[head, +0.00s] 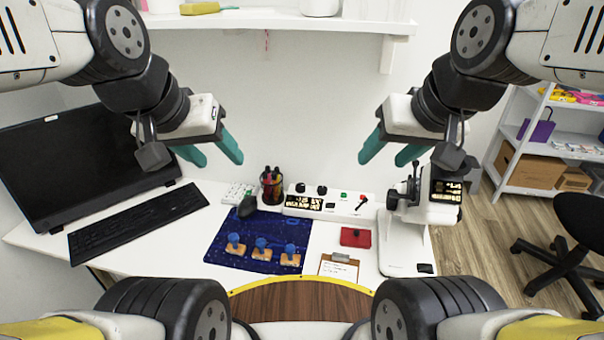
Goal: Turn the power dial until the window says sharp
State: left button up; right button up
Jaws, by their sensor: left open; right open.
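A white eye-test instrument (410,240) stands upright at the right of the desk. Its head carries a dark window (446,187) with small yellow lettering, too small to read. A black knob (394,201) sits on its left side; I cannot tell whether this is the power dial. A white console (330,204) at the back middle has black knobs (300,187), a lit display and a red-tipped lever. My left gripper (219,162) is open and empty above the back left of the desk. My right gripper (382,162) is open and empty, above and left of the instrument's head.
A blue mat (222,252) holds several blue-topped wooden pieces. A pen cup (271,187), a mouse (247,206), a red box (355,237) and a clipboard (338,267) lie around. A monitor (80,160) and keyboard (135,220) fill the left. A shelf (270,20) hangs above.

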dwell(0.3)
pick_arm(q)
jog(key=n+g+y, duration=0.2)
jog(key=n+y, duration=0.1)
jog(key=n, duration=0.1)
send_over(301, 185)
jog(key=s, duration=0.4)
notch_tip(301, 185, down, 27)
jog(key=shift+y, duration=0.3)
jog(key=x, duration=0.5)
jog(key=d+x, duration=0.1)
jog(key=x, duration=0.2)
jog(key=shift+w+f, duration=0.1)
jog(key=shift+w, duration=0.15)
jog(key=shift+c, duration=0.4)
grip_shut()
